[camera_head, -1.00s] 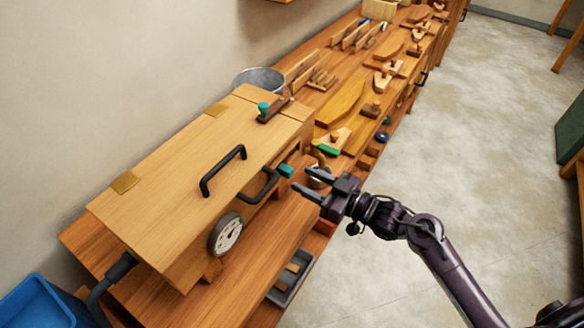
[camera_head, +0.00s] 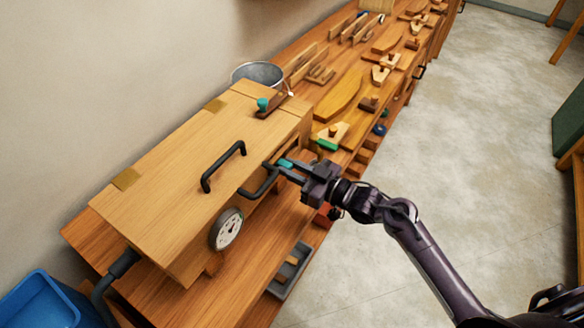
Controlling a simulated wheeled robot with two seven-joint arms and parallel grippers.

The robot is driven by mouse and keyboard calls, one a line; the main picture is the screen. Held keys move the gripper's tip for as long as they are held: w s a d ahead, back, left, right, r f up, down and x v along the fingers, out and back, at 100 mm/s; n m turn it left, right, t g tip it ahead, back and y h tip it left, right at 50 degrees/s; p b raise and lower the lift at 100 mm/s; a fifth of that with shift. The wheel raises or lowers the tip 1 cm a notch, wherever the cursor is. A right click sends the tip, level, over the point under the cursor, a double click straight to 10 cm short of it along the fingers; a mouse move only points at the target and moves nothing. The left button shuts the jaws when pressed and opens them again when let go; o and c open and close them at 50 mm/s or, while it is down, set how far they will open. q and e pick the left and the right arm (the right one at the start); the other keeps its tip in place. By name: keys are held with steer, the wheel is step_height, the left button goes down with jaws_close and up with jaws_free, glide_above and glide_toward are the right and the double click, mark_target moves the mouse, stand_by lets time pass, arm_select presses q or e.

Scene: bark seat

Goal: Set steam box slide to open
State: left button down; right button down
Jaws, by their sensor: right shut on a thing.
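The wooden steam box (camera_head: 165,180) lies on the workbench, with a black handle (camera_head: 222,167) on its lid and a round dial (camera_head: 226,229) on its front. A teal knob (camera_head: 285,162) sits at the front face near the right end, beside a black front handle (camera_head: 258,188). My right gripper (camera_head: 284,166) is at this knob and shut on it, the fingers partly hiding it. Another teal knob (camera_head: 262,104) stands on a dark wooden piece on top of the box. I cannot tell how far any slide is moved. My left gripper is out of view.
A metal bucket (camera_head: 258,74) stands behind the box. Wooden planes and shaped boards (camera_head: 340,96) cover the bench beyond it. A grey tray (camera_head: 290,270) is at the bench's front edge, and a blue bin (camera_head: 40,302) at lower left. The floor to the right is open.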

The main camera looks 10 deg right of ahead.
steer(key=w+d+b, duration=0.2)
steer(key=w+d, duration=0.1)
steer(key=shift+w+d+f, duration=0.1)
steer(key=shift+w+d, duration=0.2)
steer(key=shift+d, duration=0.05)
steer(key=shift+w+d, duration=0.1)
steer(key=shift+d, duration=0.05)
steer(key=shift+r, duration=0.2)
steer(key=c, duration=1.3)
jaws_free()
steer(key=shift+f, duration=0.1)
